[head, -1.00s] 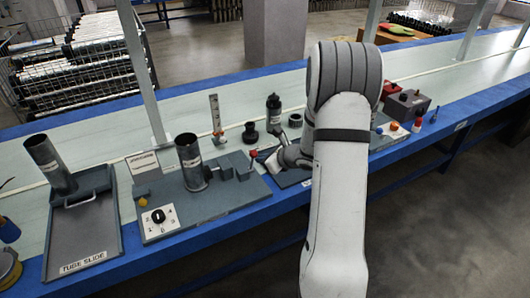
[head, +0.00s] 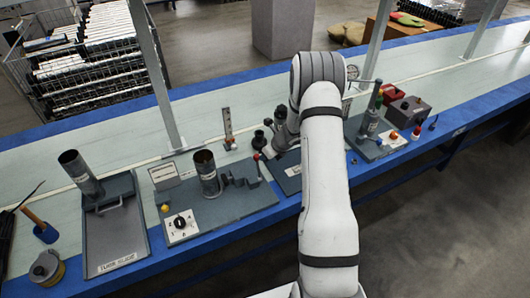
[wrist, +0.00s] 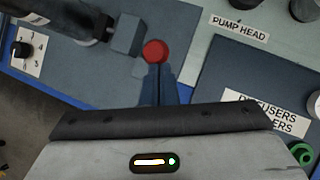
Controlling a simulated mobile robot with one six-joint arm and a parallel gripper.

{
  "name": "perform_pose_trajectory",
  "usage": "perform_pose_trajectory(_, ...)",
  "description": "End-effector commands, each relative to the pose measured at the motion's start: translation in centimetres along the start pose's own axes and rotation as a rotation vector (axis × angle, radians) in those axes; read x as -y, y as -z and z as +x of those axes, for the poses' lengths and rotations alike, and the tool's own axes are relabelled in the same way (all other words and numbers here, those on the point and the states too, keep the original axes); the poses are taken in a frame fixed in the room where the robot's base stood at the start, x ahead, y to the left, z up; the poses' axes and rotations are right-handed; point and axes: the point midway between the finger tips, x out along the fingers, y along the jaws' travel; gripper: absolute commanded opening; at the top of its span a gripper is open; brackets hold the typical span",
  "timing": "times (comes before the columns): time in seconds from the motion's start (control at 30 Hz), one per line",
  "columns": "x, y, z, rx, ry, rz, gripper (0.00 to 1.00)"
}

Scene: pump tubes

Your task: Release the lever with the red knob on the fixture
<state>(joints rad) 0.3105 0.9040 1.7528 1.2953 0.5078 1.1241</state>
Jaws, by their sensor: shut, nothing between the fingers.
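The fixture (head: 232,207) is a dark grey plate at the bench's front edge, with a dark upright tube (head: 208,173) and grey blocks on it. Its lever carries a red knob (head: 256,157) at the plate's right side. In the wrist view the red knob (wrist: 155,52) is round and lies just beyond my fingertips. My gripper (wrist: 158,72) is shut and empty, its fingers pointing at the knob's near side. I cannot tell whether they touch it. The lever's shaft is mostly hidden behind the fingers. In the head view my gripper is small and partly hidden by my wrist.
A dial plate (wrist: 24,52) is left of the knob in the wrist view. A dark mat labelled for diffusers (wrist: 255,75) lies to the right. The tube slide tray (head: 112,235) is farther left, and another fixture (head: 372,140) stands right of my arm.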

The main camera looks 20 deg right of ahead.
Motion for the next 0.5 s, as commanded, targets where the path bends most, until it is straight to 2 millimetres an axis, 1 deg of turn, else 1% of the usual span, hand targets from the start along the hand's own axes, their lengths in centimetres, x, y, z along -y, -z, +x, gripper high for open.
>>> perform_pose_trajectory(0.13,0.0,-0.8,0.4,0.000,-0.003,-0.004,0.00)
perform_pose_trajectory(0.5,0.1,-1.4,1.1,0.000,-0.006,-0.009,0.00)
